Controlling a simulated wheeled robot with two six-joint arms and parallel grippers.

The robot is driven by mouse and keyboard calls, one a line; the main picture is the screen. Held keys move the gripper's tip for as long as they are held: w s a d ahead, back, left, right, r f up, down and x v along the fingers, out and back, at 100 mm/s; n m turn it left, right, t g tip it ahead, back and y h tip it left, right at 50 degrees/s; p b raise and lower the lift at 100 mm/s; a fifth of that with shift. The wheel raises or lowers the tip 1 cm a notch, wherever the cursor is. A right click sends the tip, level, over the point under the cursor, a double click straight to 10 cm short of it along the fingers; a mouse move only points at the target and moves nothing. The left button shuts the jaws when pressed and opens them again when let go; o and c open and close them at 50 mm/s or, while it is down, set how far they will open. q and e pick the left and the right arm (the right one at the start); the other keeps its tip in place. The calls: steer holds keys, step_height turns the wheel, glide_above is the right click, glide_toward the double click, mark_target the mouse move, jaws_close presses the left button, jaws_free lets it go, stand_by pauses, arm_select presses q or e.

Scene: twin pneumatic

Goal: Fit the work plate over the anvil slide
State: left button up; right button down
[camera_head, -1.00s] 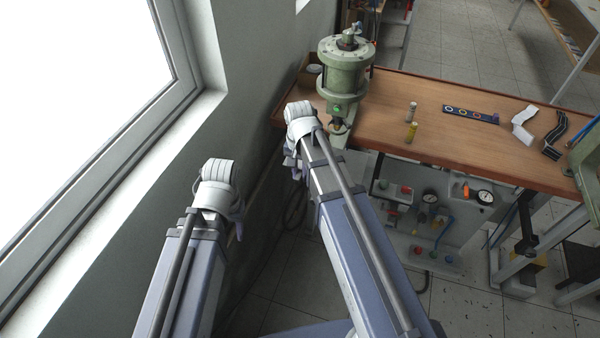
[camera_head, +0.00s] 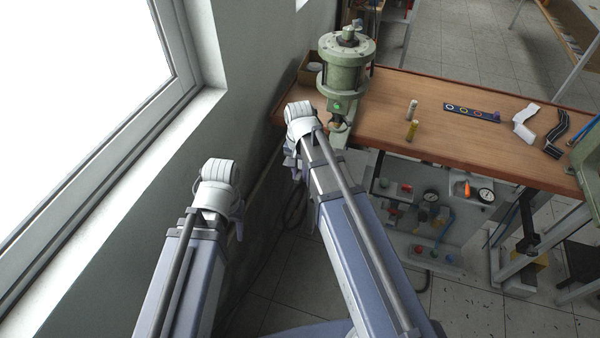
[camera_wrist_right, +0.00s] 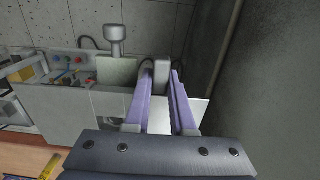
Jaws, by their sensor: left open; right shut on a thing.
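In the head view my right gripper (camera_head: 293,168) is low beside the front left of the bench, by the green press (camera_head: 345,72); its own wrist hides most of it. In the right wrist view its two purple fingers (camera_wrist_right: 163,98) are closed about a pale, shiny plate, the work plate (camera_wrist_right: 192,112), which shows between and beside them. A grey block (camera_wrist_right: 161,74) stands at the fingertips; I cannot tell if it touches them. The anvil slide cannot be made out for certain. My left gripper (camera_head: 239,218) is open and apart from the bench, its fingers mostly hidden.
A wall and window stand close on the left.

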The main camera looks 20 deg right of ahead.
steer(key=shift+f+b, duration=0.65)
steer(key=shift+f, duration=0.05)
stand_by(0.7)
steer(key=c, duration=0.7)
jaws_free()
steer(key=shift+r, duration=0.1)
step_height(320, 180, up, 8)
steer(key=p, duration=0.8)
steer(key=shift+a, duration=0.1)
steer(key=shift+f, duration=0.2)
